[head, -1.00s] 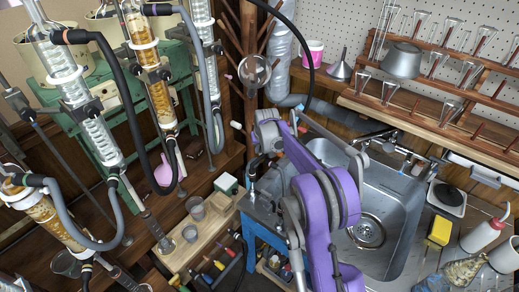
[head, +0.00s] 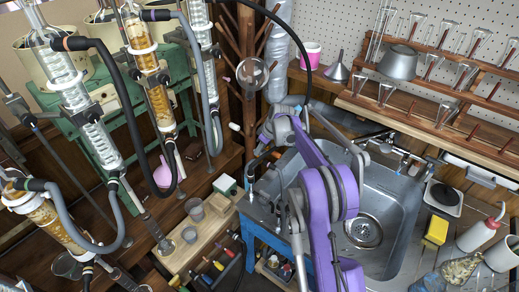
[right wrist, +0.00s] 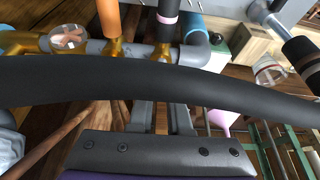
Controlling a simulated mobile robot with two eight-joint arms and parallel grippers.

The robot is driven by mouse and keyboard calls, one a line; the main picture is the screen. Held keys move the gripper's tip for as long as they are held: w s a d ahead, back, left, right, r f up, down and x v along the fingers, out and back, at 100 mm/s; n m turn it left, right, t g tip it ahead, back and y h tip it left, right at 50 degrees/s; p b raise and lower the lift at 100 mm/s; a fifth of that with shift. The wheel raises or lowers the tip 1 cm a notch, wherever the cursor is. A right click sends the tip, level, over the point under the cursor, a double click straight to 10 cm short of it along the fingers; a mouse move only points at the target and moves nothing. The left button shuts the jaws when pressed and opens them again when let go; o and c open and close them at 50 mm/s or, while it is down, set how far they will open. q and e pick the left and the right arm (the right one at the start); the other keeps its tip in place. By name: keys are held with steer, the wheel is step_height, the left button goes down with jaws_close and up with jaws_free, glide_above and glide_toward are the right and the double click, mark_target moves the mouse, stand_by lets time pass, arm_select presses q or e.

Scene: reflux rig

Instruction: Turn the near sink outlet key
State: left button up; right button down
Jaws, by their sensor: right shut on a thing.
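My right arm's purple links reach over the sink's left side in the head view, and my right gripper (right wrist: 163,112) shows in the right wrist view. Its two grey fingers are close together, shut, and point at the grey waste pipe (right wrist: 195,56). A thick black hose crosses in front of the fingertips, so what they hold is mostly hidden. Beyond the hose, the pipe carries brass fittings, one with an orange handle (right wrist: 108,18) and one with a pink-banded black handle (right wrist: 166,22). I cannot tell which part is the near outlet key. My left gripper is out of view.
The steel sink (head: 398,225) lies right of my arm, with a yellow sponge (head: 436,231) on its right side. Glass condensers with black hoses (head: 108,80) crowd the left. A wooden block with cups (head: 205,240) stands left of the sink.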

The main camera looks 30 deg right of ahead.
stand_by(0.3)
steer(key=c, duration=0.9)
jaws_free()
steer(key=shift+o, duration=0.2)
steer(key=v, duration=1.1)
